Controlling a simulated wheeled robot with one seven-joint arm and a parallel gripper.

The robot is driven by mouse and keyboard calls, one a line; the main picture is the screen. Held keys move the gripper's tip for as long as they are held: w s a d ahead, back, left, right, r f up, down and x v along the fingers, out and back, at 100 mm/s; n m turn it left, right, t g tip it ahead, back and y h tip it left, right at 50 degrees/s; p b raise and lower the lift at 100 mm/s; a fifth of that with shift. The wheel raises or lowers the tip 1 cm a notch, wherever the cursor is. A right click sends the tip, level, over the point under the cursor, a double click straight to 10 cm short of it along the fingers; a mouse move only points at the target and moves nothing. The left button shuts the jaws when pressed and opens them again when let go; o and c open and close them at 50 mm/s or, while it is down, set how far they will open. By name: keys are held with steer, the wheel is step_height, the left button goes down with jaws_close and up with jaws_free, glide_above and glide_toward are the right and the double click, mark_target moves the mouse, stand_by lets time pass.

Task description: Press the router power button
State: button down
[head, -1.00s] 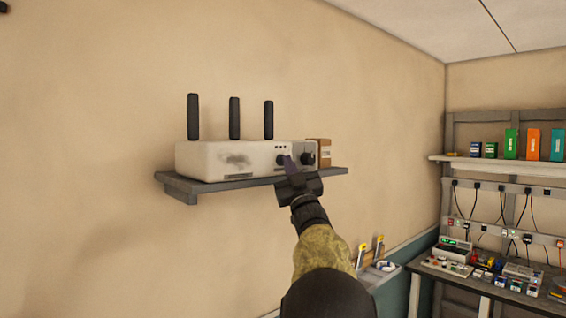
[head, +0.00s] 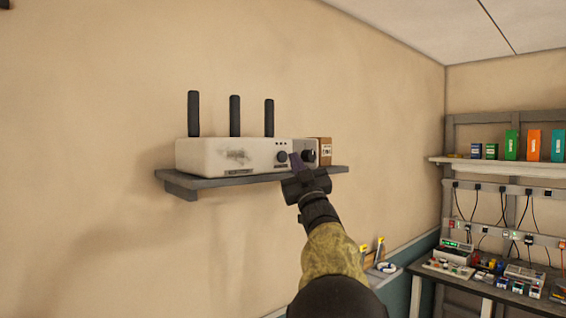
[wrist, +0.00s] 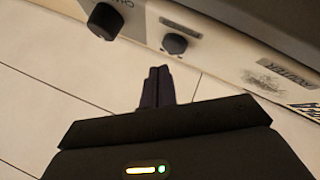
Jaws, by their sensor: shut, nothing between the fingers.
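The white router (head: 230,157) stands on a wall shelf in the head view, with dark antennas and a smudge on its front. Its round dark button (head: 282,157) is at the right end of the front; it also shows in the wrist view (wrist: 174,43). My gripper (head: 295,161) is shut and empty, its fingertips in front of the router's right end, just right of this button. In the wrist view the shut fingers (wrist: 157,75) point toward the front, below the button and apart from it.
The grey shelf (head: 215,183) edge runs below. A workbench (head: 480,278) stands far right.

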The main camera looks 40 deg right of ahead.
steer(key=s+b, duration=0.2)
steer(key=s, duration=0.2)
steer(key=shift+s+d, duration=0.15)
